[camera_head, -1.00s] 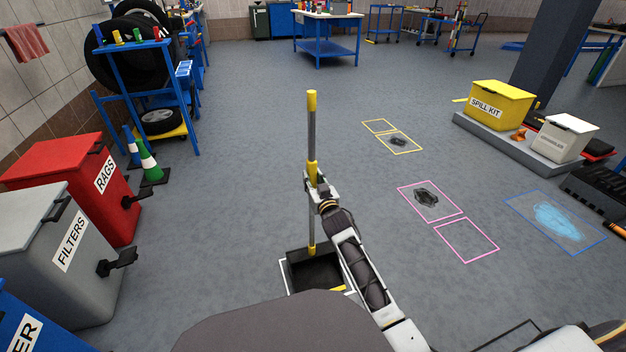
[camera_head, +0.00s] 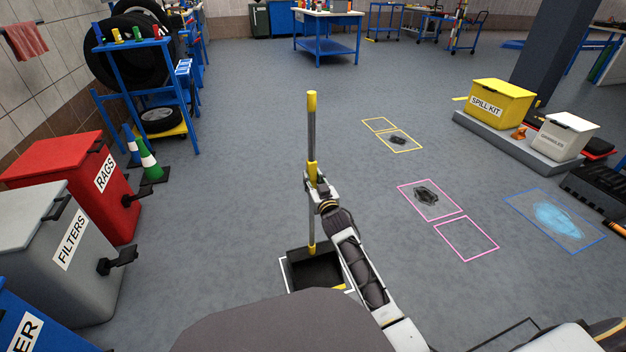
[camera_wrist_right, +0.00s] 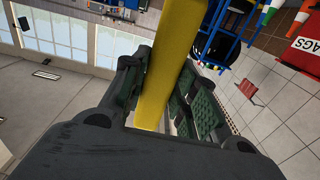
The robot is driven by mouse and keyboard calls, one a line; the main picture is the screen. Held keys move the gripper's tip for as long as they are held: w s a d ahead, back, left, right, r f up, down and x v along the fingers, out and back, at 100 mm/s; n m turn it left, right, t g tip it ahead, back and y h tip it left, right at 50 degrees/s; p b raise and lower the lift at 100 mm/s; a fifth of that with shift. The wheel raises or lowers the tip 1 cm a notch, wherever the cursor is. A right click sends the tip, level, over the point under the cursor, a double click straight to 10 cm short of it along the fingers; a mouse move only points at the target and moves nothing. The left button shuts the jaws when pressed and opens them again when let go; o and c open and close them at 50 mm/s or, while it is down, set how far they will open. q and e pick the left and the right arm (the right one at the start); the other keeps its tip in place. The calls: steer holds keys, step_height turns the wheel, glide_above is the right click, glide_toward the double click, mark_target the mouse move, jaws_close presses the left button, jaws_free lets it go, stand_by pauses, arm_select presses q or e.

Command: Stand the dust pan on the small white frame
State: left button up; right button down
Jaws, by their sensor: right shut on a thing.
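The dust pan (camera_head: 316,269) is a black scoop with a long upright grey handle that has yellow grips. Its scoop is low at the floor, at or over the small white frame (camera_head: 287,277), whose white lines show along the scoop's left side. I cannot tell whether the scoop touches the floor. My right gripper (camera_head: 313,183) is shut on the handle at its middle yellow grip. The yellow grip (camera_wrist_right: 166,65) also runs between the fingers in the right wrist view. My arm and body hide part of the scoop's right and near sides. My left gripper is not in view.
Red rags bin (camera_head: 75,180) and grey filters bin (camera_head: 50,255) stand at left, with cones (camera_head: 149,163) behind. Pink frames (camera_head: 466,240) and a blue frame (camera_head: 555,220) with a puddle lie at right. A spill kit (camera_head: 496,103) stands beyond. The middle floor is open.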

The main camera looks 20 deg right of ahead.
steer(key=shift+r, duration=0.1)
steer(key=c, duration=1.1)
jaws_free()
steer(key=shift+o, duration=0.2)
steer(key=shift+s, duration=0.15)
steer(key=s, duration=1.1)
steer(key=shift+s+d, duration=0.2)
steer(key=shift+s, duration=0.15)
